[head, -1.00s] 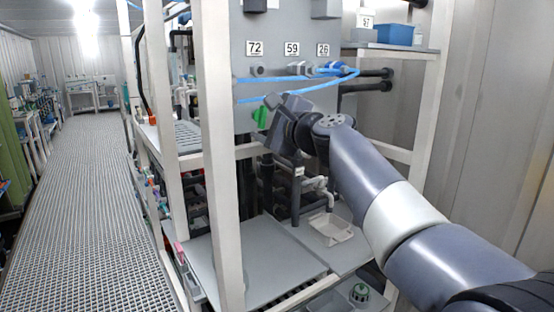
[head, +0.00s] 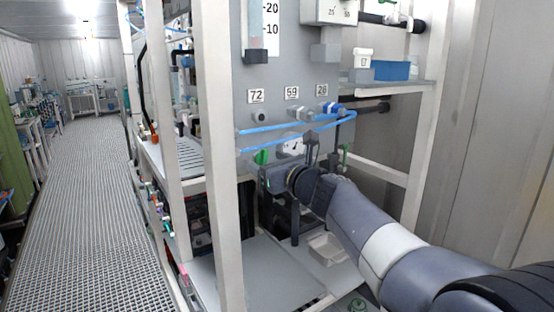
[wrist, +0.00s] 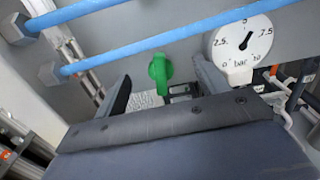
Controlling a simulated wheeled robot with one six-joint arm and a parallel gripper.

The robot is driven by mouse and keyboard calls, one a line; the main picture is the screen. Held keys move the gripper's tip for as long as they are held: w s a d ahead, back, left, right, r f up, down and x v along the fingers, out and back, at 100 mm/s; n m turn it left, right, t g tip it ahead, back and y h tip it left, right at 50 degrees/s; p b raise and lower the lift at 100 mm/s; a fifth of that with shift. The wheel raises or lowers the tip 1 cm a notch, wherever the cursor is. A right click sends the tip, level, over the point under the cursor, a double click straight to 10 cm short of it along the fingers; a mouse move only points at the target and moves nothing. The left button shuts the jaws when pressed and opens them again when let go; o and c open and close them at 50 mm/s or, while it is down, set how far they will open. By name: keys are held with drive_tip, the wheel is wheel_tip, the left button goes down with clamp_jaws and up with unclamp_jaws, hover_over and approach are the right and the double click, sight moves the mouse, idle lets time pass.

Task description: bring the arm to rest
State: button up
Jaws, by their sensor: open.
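My arm reaches in from the lower right in the head view. My gripper (head: 272,180) is just below the green valve handle (head: 262,157) on the grey panel (head: 285,75); its fingers are hard to make out there. In the wrist view my gripper (wrist: 163,82) is open, its two dark fingers apart and pointing at the panel. The green handle also shows between and beyond them (wrist: 160,72). Nothing is held; I cannot tell how close the fingertips are to the handle.
Blue tubes (head: 295,127) cross the panel above my gripper. A round pressure gauge (wrist: 243,48) is right of the handle. A white frame post (head: 222,150) stands left of the arm. A pale tray (head: 328,247) lies below. The grating walkway (head: 85,220) is clear.

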drive_tip(key=shift+s+d+m, duration=0.2)
drive_tip(key=shift+m, duration=0.1)
drive_tip(key=shift+b+v, duration=0.45)
drive_tip(key=shift+v, duration=0.65)
